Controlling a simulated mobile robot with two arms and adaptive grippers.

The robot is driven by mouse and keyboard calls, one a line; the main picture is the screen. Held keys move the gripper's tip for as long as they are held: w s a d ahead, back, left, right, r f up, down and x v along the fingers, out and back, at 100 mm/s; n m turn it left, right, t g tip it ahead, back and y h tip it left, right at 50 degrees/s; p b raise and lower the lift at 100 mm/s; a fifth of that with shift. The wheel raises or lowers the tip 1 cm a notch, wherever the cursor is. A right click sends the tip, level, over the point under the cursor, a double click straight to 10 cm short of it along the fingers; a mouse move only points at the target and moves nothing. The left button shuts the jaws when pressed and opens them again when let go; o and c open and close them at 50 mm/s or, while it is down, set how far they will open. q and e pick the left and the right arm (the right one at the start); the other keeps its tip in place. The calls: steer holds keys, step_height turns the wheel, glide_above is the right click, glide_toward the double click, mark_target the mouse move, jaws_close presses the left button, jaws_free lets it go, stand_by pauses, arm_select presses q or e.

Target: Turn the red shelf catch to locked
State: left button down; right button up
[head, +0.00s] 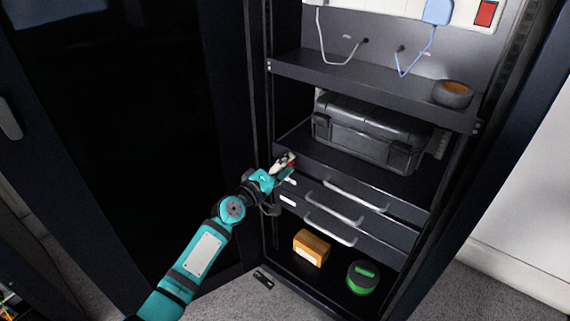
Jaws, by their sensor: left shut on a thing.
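The red shelf catch (291,163) shows as a small red patch at the left front edge of the middle shelf, in the head view. My left gripper (285,166) is at that edge and is shut on the catch. The gripper hides most of the catch, so its angle cannot be made out. My right gripper does not show.
A dark case (368,132) stands on the middle shelf behind the catch. Drawers with silver handles (333,216) sit just below. An orange box (311,248) and a green-and-black round object (362,277) are at the bottom. A roll (453,93) lies on the upper shelf.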

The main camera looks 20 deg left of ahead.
arm_select(q)
steer(key=shift+n, duration=0.5)
steer(key=c, duration=1)
jaws_free()
steer(key=v, duration=1.2)
